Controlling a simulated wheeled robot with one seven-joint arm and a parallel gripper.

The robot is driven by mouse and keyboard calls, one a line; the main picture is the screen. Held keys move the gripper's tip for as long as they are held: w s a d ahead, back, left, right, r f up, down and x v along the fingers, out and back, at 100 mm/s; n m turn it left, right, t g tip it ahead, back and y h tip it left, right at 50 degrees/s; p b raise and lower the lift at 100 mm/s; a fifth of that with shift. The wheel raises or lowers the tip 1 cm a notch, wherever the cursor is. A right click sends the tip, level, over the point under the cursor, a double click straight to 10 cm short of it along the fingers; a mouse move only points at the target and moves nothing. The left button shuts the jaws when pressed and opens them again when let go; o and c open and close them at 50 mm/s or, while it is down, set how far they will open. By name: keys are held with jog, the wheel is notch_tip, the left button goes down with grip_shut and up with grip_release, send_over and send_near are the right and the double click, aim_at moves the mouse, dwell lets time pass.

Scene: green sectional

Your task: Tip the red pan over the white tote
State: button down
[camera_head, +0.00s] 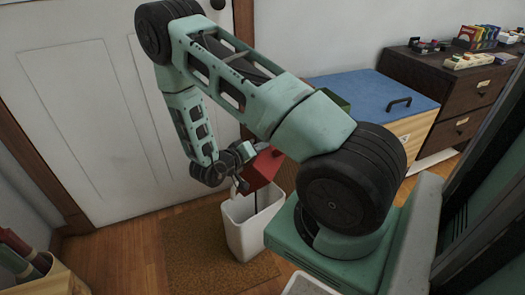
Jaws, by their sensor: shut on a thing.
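The red pan (262,168) is at the end of my arm, above the white tote, and looks tilted. My gripper (238,182) is shut on the red pan, at its left side; the fingertips are small and partly hidden by my wrist. The white tote (246,235) stands upright on the brown mat below the pan. I cannot tell what is in the pan or in the tote.
A brown mat (192,255) lies on the wood floor before a white door (75,120). A blue-topped chest (375,95) and a dark dresser (455,95) with small items stand at the right. A wooden box (55,280) with rolls is at the lower left.

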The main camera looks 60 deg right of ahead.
jog(key=shift+w+a+n+g+h, duration=0.6)
jog(key=shift+w+n, duration=1.3)
jog(key=shift+w, duration=1.35)
jog(key=s+m+p, duration=0.1)
jog(key=s, duration=0.2)
jog(key=s+d+m+t+y+p, duration=0.1)
jog(key=s+m+p, duration=0.1)
jog(key=s, duration=0.1)
jog(key=s+m+p, duration=0.1)
jog(key=s+p, duration=0.1)
jog(key=s, duration=0.1)
jog(key=shift+d+f+m+t+y, duration=0.15)
jog(key=shift+d+m+t+y, duration=0.15)
jog(key=shift+m+t, duration=0.1)
jog(key=s+d+f+m+t+y+b, duration=0.1)
jog(key=s+f+m+t+b, duration=0.2)
jog(key=s+f, duration=0.4)
jog(key=shift+s+d+m+t+b, duration=0.4)
jog(key=shift+s+m+b, duration=0.5)
jog(key=shift+m, duration=0.5)
notch_tip(320, 180, up, 4)
jog(key=p, duration=0.3)
jog(key=shift+p, duration=0.35)
